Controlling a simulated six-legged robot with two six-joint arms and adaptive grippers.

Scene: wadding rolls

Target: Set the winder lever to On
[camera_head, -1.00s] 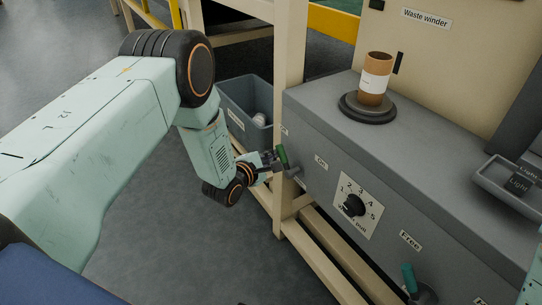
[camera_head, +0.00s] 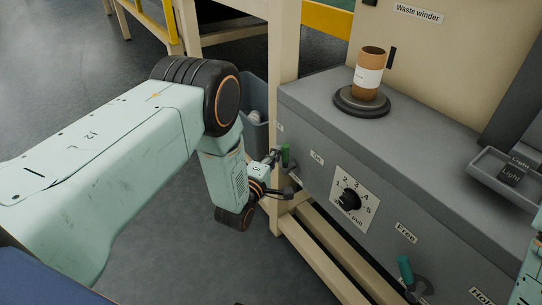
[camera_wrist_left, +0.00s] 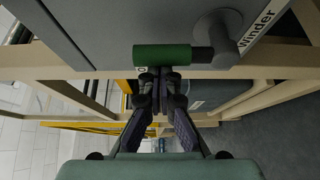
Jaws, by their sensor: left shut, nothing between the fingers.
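The winder lever has a green handle (camera_head: 286,154) on a dark shaft, at the left end of the grey machine front. Its handle stands nearly upright in the head view, between a small label (camera_head: 278,126) on its left and the On label (camera_head: 317,158) on its right. In the left wrist view the green handle (camera_wrist_left: 162,55) lies across the picture, its grey hub (camera_wrist_left: 216,32) to the right beside the Winder label. My left gripper (camera_head: 274,158) is shut and empty on the handle's left side. Its fingertips (camera_wrist_left: 157,73) meet the handle's edge; contact seems likely.
Right of the lever are a numbered dial (camera_head: 349,200) and a second, teal-handled lever (camera_head: 405,270) between Free and Hold labels. A brown roll (camera_head: 369,67) stands on top. A beige post (camera_head: 284,60) and grey bin (camera_head: 252,118) are close behind my left arm.

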